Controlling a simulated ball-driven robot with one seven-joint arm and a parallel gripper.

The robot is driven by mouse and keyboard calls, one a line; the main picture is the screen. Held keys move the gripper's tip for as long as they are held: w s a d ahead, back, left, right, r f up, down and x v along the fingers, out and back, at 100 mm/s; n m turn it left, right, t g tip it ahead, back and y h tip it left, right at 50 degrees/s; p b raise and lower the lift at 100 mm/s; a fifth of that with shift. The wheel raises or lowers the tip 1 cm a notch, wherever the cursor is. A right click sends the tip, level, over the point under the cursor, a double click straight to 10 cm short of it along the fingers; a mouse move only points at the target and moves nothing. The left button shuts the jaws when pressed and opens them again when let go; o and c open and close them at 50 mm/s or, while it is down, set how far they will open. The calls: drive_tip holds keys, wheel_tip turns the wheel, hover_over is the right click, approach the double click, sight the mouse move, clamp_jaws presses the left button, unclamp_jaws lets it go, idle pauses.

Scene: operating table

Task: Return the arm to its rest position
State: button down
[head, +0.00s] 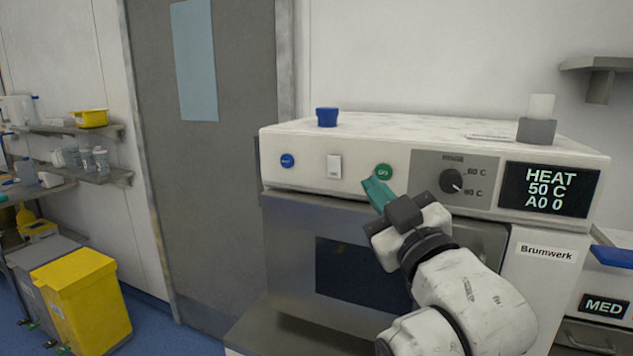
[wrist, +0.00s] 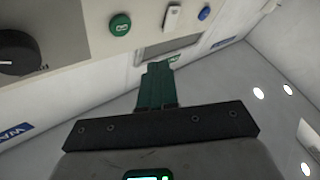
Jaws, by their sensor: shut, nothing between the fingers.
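My gripper (head: 377,193) is shut and empty, its green fingers together. In the head view it is in front of the warming cabinet (head: 290,223), just below and left of the round green button (head: 383,171). I cannot tell whether the fingertips touch the panel. In the wrist view the gripper (wrist: 158,66) points up the picture, with the green button (wrist: 120,24) to its left and apart from it. My white arm reaches in from the lower right.
The panel also has a blue button (head: 287,160), a white switch (head: 334,166), a black knob (head: 451,181) and a display (head: 549,190) reading HEAT 50 C. A blue cup-like object (head: 327,117) stands on top.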

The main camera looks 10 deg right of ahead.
drive_tip(key=s+d+f+m+g+h, duration=0.1)
drive_tip(key=s+f+g, duration=0.2)
drive_tip(key=f, duration=0.7)
drive_tip(key=s+d+f+m+g+h, duration=0.1)
drive_tip(key=s+d+f+m+g, duration=0.15)
drive_tip(key=f, duration=0.75)
drive_tip(key=s+d+f+m+g, duration=0.1)
drive_tip(key=s+f+g, duration=0.25)
drive_tip(key=f, duration=0.75)
drive_tip(key=s+d+f+m+g, duration=0.1)
drive_tip(key=s+d+f+g, duration=0.1)
drive_tip(key=s+f+g, duration=0.3)
drive_tip(key=s+d+f+m+g, duration=0.1)
drive_tip(key=s+f+g, duration=0.5)
drive_tip(key=s+f, duration=0.8)
drive_tip(key=s+m, duration=0.1)
drive_tip(key=s, duration=0.7)
drive_tip(key=shift+d+f+h, duration=0.3)
drive_tip(key=shift+d+h, duration=0.05)
drive_tip(key=shift+h, duration=0.05)
